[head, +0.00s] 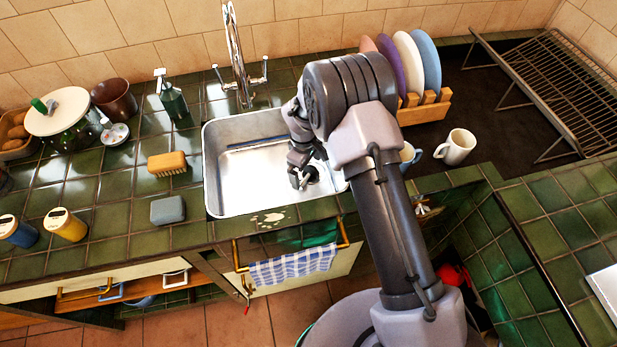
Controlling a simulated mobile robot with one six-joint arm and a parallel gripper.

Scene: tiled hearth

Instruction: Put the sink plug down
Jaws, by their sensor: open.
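The metal sink (232,186) is set into the green tiled counter. My gripper (303,181) reaches down into the right part of the basin, with its fingertips low near the basin floor. Its jaws are open. A small dark round shape shows at the fingertips; I cannot tell whether it is the sink plug or the drain. My arm and wrist hide the right side of the basin.
A tall tap (238,60) stands behind the sink. A brush (167,163) and a grey sponge (167,210) lie to the left. A plate rack (424,112) and a white mug (456,147) are to the right. A checked towel (292,267) hangs in front.

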